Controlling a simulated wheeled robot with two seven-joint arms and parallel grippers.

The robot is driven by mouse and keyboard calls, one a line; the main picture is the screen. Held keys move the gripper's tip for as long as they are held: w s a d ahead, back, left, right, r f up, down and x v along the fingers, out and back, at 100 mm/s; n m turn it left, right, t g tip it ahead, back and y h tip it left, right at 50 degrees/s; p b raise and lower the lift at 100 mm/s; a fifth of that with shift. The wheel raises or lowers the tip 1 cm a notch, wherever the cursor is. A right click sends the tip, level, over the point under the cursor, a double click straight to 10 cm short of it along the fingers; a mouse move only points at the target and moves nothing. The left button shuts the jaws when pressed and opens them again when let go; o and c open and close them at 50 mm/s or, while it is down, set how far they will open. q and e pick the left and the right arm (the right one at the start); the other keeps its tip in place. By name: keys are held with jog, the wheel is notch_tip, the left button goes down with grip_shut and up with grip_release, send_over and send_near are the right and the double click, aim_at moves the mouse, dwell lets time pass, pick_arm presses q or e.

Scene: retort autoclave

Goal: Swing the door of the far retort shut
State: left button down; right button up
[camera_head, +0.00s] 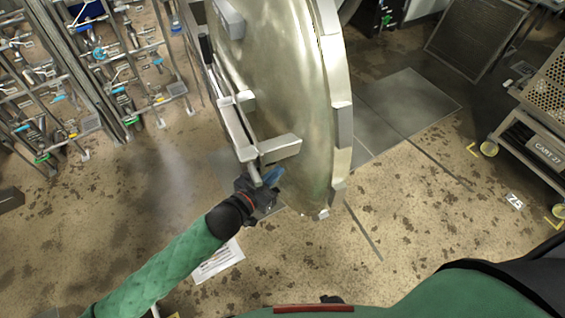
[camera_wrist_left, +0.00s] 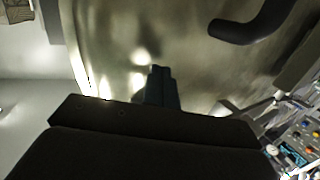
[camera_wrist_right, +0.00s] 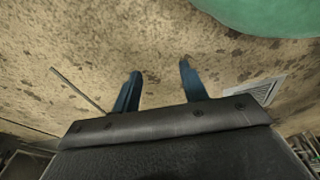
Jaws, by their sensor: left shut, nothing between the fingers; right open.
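The retort door (camera_head: 285,90) is a large round metal disc with lugs on its rim, standing open and seen at an angle in the head view. A bar-like handle bracket (camera_head: 281,149) sticks out from its face. My left gripper (camera_head: 272,178) is shut and empty, close to the lower part of the door by the bracket; I cannot tell whether it touches. In the left wrist view the shut fingers (camera_wrist_left: 160,82) point at the door's shiny face (camera_wrist_left: 140,40). My right gripper (camera_wrist_right: 156,80) is open and empty, over the floor in the right wrist view.
Pipework with valves (camera_head: 110,60) stands at the left. A cart (camera_head: 540,110) marked CART 27 stands at the right, near a dark panel (camera_head: 475,40). The stained floor (camera_head: 400,220) between door and cart is clear. A paper sheet (camera_head: 220,262) lies below my left arm.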

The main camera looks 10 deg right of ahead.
aim_at(290, 161)
pick_arm(q)
jog(key=shift+p+x, duration=0.4)
jog(key=shift+x, duration=0.45)
jog(key=shift+w+d, duration=0.25)
jog(key=shift+d, duration=0.05)
jog(key=shift+w+d+f+p, duration=0.15)
jog(key=shift+w+d+p, duration=0.15)
jog(key=shift+d+p, duration=0.1)
pick_arm(e)
jog(key=shift+s+d+f, duration=0.2)
jog(key=shift+s+f, duration=0.1)
jog(key=shift+s, duration=0.3)
jog(key=shift+s+d+f, duration=0.25)
jog(key=shift+s+f, duration=0.1)
jog(key=shift+s, duration=0.2)
jog(key=shift+s+d+f, duration=0.2)
jog(key=shift+s+f, duration=0.1)
jog(key=shift+s, duration=0.3)
